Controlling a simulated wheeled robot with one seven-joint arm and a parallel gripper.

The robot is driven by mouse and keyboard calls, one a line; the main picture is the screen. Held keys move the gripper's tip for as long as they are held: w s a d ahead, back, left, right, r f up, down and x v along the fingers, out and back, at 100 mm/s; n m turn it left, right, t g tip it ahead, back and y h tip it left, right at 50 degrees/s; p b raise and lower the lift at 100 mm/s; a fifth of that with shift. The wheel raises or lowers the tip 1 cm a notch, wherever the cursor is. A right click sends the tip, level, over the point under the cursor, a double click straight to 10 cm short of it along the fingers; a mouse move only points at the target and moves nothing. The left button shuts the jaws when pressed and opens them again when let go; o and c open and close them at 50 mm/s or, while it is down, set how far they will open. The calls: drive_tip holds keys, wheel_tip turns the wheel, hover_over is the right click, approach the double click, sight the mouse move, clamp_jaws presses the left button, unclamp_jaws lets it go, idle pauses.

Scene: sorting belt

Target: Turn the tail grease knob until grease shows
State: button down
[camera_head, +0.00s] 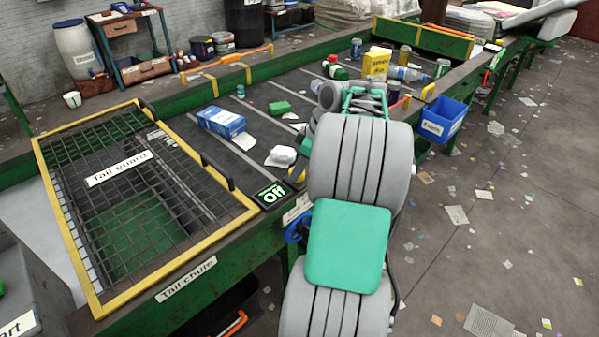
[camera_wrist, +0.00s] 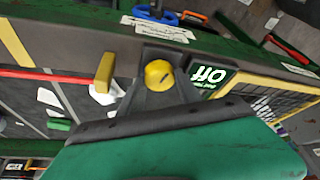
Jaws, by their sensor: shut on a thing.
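The yellow grease knob (camera_wrist: 158,74) is in the upper middle of the wrist view, with a dark mark on its face. My gripper (camera_wrist: 160,85) is at the knob and shut on it; the grey shape around the knob hides how the fingertips touch it. In the head view a small part of the yellow knob (camera_head: 299,173) shows beside my arm, which hides the gripper's tips. I cannot make out any grease.
The yellow-framed tail guard (camera_head: 143,232) lies over the belt's left end, above the tail chute. A blue-and-white box (camera_head: 221,121), crumpled paper and bottles lie on the belt. A blue bin (camera_head: 442,119) hangs on the near side. Litter covers the floor at right.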

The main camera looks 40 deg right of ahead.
drive_tip(key=m+h+b, duration=0.1)
drive_tip(key=m, duration=0.1)
drive_tip(key=m+h+b, duration=0.1)
drive_tip(key=m, duration=0.2)
drive_tip(key=shift+a+t+b, duration=0.15)
drive_tip(key=shift+t+b, duration=0.15)
drive_tip(key=shift+b, duration=0.05)
idle(0.3)
drive_tip(key=c, duration=0.8)
unclamp_jaws()
drive_tip(key=shift+c, duration=0.2)
drive_tip(key=shift+r, duration=0.1)
drive_tip(key=v, duration=0.7)
drive_tip(key=shift+r+p, duration=0.3)
drive_tip(key=shift+r, duration=0.05)
drive_tip(key=shift+s, duration=0.15)
